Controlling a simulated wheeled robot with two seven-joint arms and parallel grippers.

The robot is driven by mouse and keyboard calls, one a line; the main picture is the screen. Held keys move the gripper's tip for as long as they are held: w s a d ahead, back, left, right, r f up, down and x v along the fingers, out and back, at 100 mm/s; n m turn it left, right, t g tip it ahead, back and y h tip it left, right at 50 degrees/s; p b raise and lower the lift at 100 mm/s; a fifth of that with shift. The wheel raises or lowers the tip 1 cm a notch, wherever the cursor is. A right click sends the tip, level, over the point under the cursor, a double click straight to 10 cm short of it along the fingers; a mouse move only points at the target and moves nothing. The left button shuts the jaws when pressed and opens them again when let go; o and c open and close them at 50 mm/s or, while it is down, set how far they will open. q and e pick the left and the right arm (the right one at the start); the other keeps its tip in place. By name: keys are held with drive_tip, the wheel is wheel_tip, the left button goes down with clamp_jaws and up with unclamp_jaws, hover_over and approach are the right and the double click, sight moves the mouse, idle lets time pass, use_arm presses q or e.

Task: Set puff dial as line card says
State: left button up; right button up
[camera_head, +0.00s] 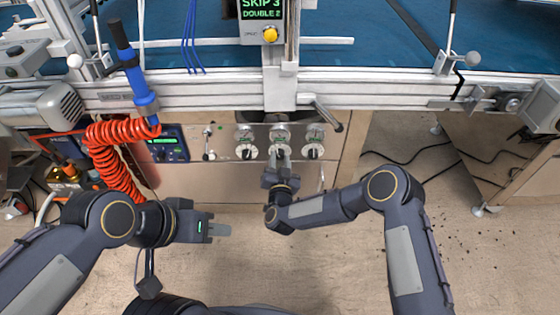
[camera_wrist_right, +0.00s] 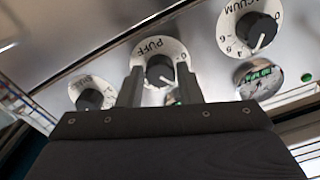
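The puff dial (camera_wrist_right: 159,72) is a black knob with a white pointer line on a round white scale, on a metal panel. The word PUFF appears upside down in the right wrist view, and the pointer points to the lower right. My right gripper (camera_wrist_right: 160,80) has its two fingers apart, one on each side of this knob. I cannot tell if they touch it. In the head view the right gripper (camera_head: 280,158) reaches the middle dial. My left gripper (camera_head: 220,230) hangs away from the panel, empty; its finger gap is unclear. I see no readable line card.
A vacuum dial (camera_wrist_right: 258,33) and a third dial (camera_wrist_right: 90,97) flank the puff dial; a gauge (camera_wrist_right: 258,78) is close by. A display (camera_head: 262,10) reads SKIP 3, DOUBLE 2. A red coiled hose (camera_head: 115,155) hangs left, and a lever (camera_head: 328,115) sticks out above the panel.

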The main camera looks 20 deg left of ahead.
drive_tip(key=c, duration=0.5)
drive_tip(key=m+b, duration=0.3)
drive_tip(key=shift+f, duration=0.2)
drive_tip(key=shift+r+m+b, duration=0.15)
drive_tip(key=shift+m+b, duration=1.1)
drive_tip(key=shift+m, duration=0.25)
drive_tip(key=o, duration=1)
drive_tip(key=shift+c, duration=0.2)
